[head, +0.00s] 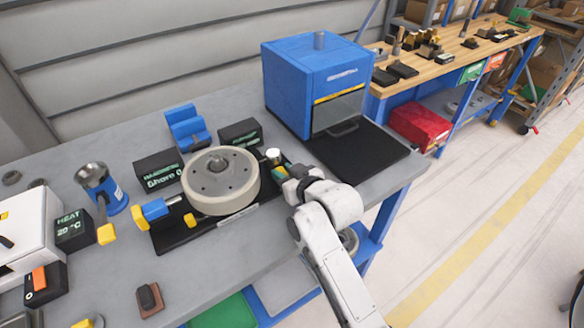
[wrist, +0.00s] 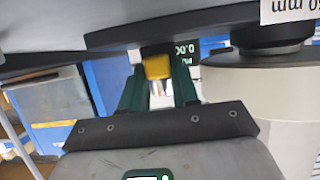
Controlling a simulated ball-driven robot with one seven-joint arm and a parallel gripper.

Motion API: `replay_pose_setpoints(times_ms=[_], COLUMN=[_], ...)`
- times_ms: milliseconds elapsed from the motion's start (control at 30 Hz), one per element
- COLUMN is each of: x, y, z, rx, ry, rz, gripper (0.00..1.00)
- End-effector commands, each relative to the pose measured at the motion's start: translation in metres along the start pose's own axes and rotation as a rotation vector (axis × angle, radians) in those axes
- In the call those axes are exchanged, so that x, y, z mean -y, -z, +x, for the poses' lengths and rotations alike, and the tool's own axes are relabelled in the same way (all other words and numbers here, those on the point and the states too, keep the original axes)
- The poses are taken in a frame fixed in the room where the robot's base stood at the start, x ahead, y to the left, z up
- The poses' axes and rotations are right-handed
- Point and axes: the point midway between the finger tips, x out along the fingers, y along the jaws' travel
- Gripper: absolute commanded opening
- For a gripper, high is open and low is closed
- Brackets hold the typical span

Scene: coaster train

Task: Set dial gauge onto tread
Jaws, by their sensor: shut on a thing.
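The wheel with its pale tread (head: 221,188) lies flat on a black base plate (head: 178,238) on the bench; it shows at the right of the wrist view (wrist: 285,85). My gripper (head: 281,171) is low at the wheel's right side. In the wrist view its green fingers (wrist: 158,84) are closed around a small yellow grip (wrist: 157,66), which I take for part of the dial gauge. The gauge's body is mostly hidden by my gripper; a small round pale top (head: 273,154) shows beside it. I cannot tell whether the gauge touches the tread.
A blue unit with a yellow handle (head: 155,210) stands left of the wheel. Black displays (head: 158,170) and a blue cradle (head: 187,128) stand behind it. A blue machine (head: 318,85) with a black mat (head: 365,155) is at the back right.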

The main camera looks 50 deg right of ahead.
Motion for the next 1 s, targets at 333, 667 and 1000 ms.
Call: replay_pose_setpoints(times_ms=[333, 667, 1000], x=[0.006, 0.004, 0.005], y=[0.0, 0.0, -0.001], z=[0.0, 0.0, -0.025], rx=[-0.001, -0.001, -0.002], ry=[0.01, 0.006, 0.006], rz=[0.0, 0.0, 0.002], gripper=[0.35, 0.51, 0.51])
